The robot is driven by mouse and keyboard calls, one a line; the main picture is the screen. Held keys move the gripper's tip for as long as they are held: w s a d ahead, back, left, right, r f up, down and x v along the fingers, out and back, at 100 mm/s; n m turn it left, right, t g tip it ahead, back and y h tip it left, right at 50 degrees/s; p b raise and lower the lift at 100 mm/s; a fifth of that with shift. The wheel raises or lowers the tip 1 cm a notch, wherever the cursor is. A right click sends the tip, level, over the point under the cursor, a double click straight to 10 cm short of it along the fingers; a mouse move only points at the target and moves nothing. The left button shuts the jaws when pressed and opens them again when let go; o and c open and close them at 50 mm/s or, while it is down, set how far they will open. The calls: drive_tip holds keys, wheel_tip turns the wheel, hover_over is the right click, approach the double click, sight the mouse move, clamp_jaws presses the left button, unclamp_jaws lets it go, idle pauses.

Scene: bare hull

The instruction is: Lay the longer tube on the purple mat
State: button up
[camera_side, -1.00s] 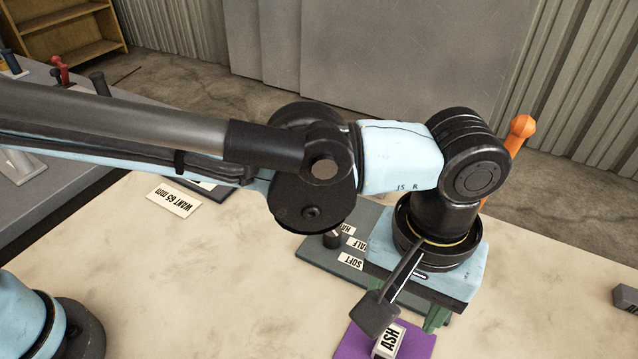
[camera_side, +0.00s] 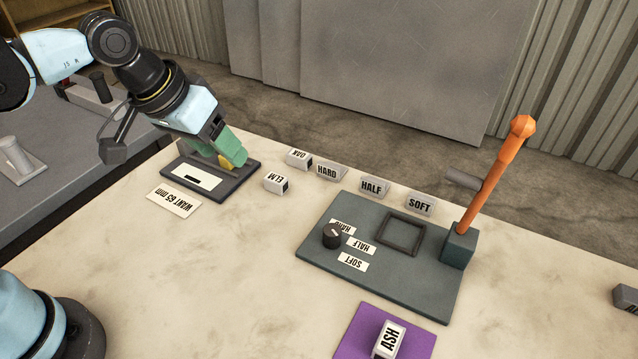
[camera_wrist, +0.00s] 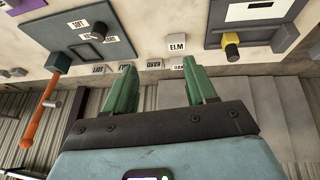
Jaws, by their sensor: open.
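The purple mat (camera_side: 418,343) lies at the front of the table in the side view. A pale block marked ASH (camera_side: 389,338) stands on it. No loose thing that I can clearly name as a tube shows in either current view, so I cannot tell which is the longer one. My gripper (camera_side: 235,155) is far to the left of the mat, above the back right part of a dark panel, tilted downward. In the wrist view my gripper (camera_wrist: 162,88) has its two green fingers spread, with nothing held between them.
A green-grey board (camera_side: 400,285) with a black knob (camera_side: 331,236) and upright orange lever (camera_side: 495,180) lies behind the mat.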

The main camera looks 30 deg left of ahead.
drive_tip(key=s+a+f+t+y, duration=0.1)
drive_tip(key=s+a+f+t, duration=0.1)
drive_tip(key=a, duration=0.7)
drive_tip(key=shift+s+f, duration=0.55)
drive_tip(key=shift+s, duration=0.25)
